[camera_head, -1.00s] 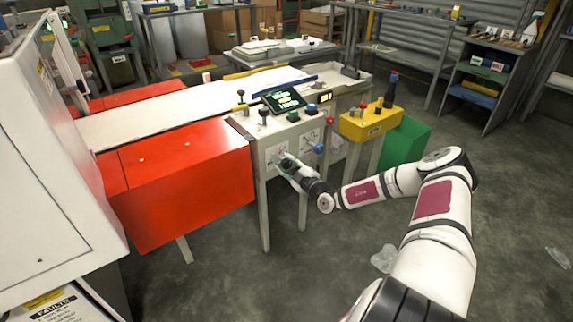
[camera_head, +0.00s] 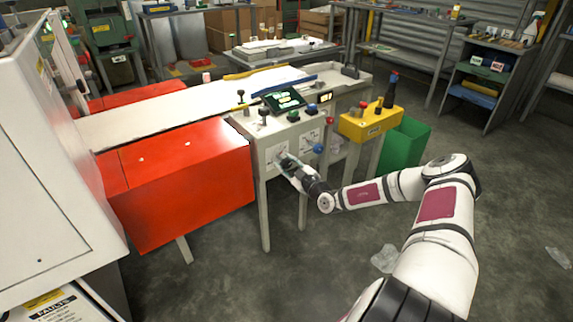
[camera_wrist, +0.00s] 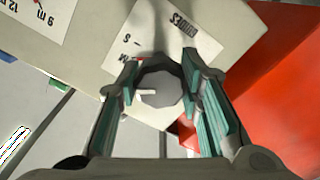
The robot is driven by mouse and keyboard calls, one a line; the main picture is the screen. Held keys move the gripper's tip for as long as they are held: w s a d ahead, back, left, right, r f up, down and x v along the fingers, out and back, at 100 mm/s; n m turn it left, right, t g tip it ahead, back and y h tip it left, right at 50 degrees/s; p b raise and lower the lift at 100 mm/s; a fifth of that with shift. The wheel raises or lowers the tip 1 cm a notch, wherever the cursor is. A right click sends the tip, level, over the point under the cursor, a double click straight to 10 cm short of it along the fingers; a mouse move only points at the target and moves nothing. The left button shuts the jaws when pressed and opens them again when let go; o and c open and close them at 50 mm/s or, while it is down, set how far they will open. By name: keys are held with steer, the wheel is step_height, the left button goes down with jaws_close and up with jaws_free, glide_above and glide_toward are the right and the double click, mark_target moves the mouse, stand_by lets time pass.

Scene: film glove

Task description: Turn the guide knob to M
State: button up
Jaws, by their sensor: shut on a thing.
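The guide knob (camera_wrist: 166,72) is a dark grey faceted knob on the light panel of the machine. A white mark on its face points left in the wrist view. The white label behind it (camera_wrist: 178,42) reads "GUIDES", with an S and, nearer the knob's upper left, an M. The mark points to the side of the M, a little below it in that view. Any further letter is hidden. My gripper (camera_wrist: 160,88) is shut on the knob, a teal-padded finger on each side. In the head view my gripper (camera_head: 284,162) covers the knob at the panel's front.
A red cover (camera_head: 185,185) adjoins the panel on the left. A blue ball knob (camera_head: 318,148) sits right of my gripper. A dark screen (camera_head: 284,100) is on top. A yellow control box (camera_head: 370,124) and green bin (camera_head: 405,145) stand right. The floor in front is open.

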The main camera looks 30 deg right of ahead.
steer(key=o, duration=1.2)
steer(key=shift+s, duration=0.1)
steer(key=s, duration=1.2)
steer(key=shift+d, duration=0.2)
steer(key=shift+w, duration=0.1)
